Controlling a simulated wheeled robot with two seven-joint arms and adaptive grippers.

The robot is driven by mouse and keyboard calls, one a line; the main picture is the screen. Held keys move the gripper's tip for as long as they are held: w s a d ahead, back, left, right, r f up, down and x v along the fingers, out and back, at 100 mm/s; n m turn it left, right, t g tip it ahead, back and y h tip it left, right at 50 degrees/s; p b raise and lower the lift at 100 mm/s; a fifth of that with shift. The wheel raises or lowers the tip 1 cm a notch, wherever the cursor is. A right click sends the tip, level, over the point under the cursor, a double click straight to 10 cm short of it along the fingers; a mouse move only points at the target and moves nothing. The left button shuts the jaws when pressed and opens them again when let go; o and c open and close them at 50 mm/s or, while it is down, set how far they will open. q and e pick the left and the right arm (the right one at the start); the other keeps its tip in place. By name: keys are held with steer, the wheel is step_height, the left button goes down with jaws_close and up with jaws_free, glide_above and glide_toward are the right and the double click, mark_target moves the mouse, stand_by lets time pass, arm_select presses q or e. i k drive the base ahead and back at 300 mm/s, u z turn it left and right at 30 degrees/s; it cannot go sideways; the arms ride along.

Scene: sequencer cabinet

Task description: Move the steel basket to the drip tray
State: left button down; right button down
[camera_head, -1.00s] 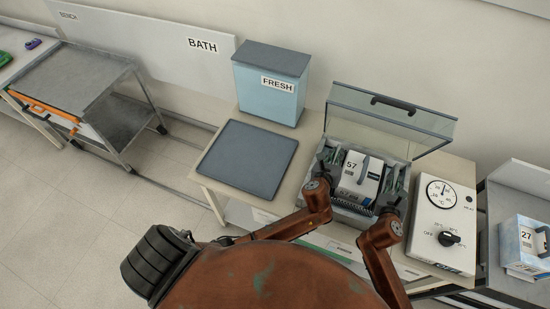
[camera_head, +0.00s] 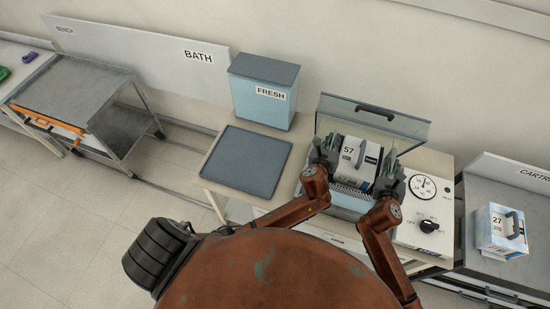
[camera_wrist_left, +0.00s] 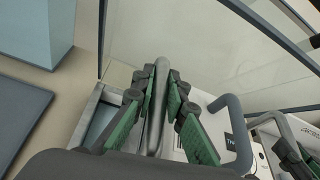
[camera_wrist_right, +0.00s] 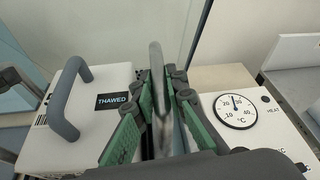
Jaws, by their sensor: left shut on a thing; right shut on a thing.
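The steel basket (camera_head: 351,186) holds a white cartridge marked 57 (camera_head: 358,152) and is at the glass-lidded bath (camera_head: 348,203), apparently raised above its opening. My left gripper (camera_head: 326,152) is shut on the basket's left handle, a steel bar that shows between the fingers in the left wrist view (camera_wrist_left: 158,100). My right gripper (camera_head: 390,168) is shut on the right handle, which shows in the right wrist view (camera_wrist_right: 158,90). The drip tray (camera_head: 245,161), a flat dark grey plate, lies empty on the counter to the left. The basket's underside is hidden.
The bath's glass lid (camera_head: 372,124) stands open behind the basket. A blue box marked FRESH (camera_head: 264,95) stands behind the drip tray. A control box with dial and knob (camera_head: 425,215) is right of the bath. A cartridge marked 27 (camera_head: 500,232) sits further right; a cart (camera_head: 85,85) stands left.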

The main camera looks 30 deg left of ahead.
mark_target(246, 159)
steer(key=k, duration=0.45)
steer(key=z, duration=1.2)
steer(key=i, duration=0.6)
steer(key=u, duration=2.8)
steer(key=i, duration=0.5)
steer(key=z, duration=0.05)
